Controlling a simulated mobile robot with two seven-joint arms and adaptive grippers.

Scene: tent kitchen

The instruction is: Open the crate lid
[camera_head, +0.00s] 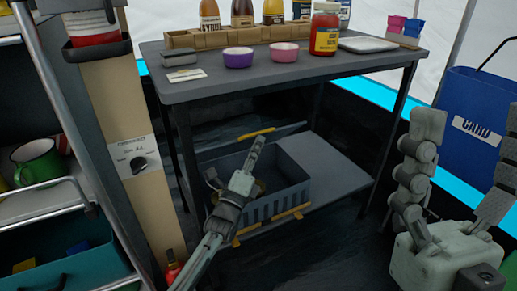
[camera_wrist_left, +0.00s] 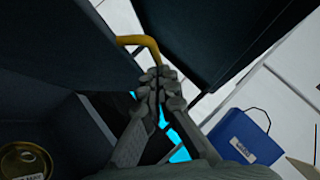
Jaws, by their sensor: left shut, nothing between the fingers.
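The grey crate (camera_head: 290,203) stands on the low shelf under the table. Its inside shows, with a gold-topped can (camera_wrist_left: 25,160) in it in the wrist view. The dark lid (camera_head: 222,152) is raised and tilted at the back of the crate; it also shows in the wrist view (camera_wrist_left: 55,45). A yellow handle (camera_head: 257,133) is on the lid's edge. My left gripper (camera_head: 258,142) is shut and empty, its tips close to the handle; I cannot tell if they touch. My right gripper (camera_head: 470,118) is open and empty at the right, away from the crate.
The tabletop (camera_head: 210,90) above holds bottles, a jar (camera_head: 325,30) and a purple bowl (camera_head: 238,58). Table legs flank the crate. A blue bin (camera_head: 478,100) stands at the right, a shelf with a green mug (camera_head: 37,162) at the left.

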